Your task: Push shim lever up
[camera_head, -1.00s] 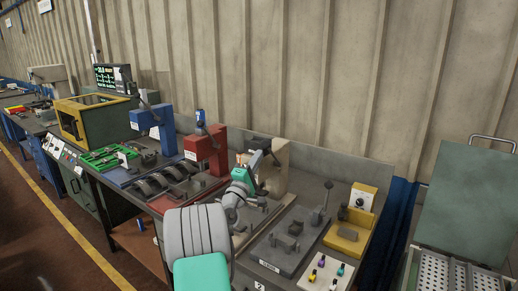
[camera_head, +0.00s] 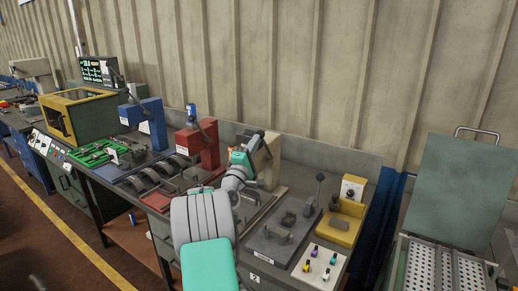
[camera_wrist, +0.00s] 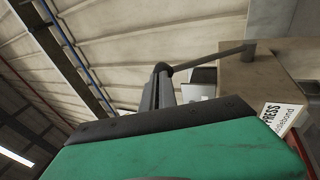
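The beige press (camera_head: 272,162) stands at the middle of the bench, partly hidden by my arm. It also shows in the wrist view (camera_wrist: 247,85), with a label reading "PRESS". A thin grey lever (camera_wrist: 212,58) runs from its top to a dark rounded end. I take this as the shim lever; no label confirms that. My gripper (camera_wrist: 163,82) has its fingers together in the wrist view, with their tips just beneath the lever's dark end. I cannot tell if they touch. In the head view my gripper (camera_head: 256,143) is small, beside the press top.
A red press (camera_head: 208,147) and a blue press (camera_head: 152,125) stand to the left. To the right are a grey fixture with an upright lever (camera_head: 317,190), a yellow block (camera_head: 342,225) and a panel of coloured knobs (camera_head: 318,264). The corrugated wall is behind.

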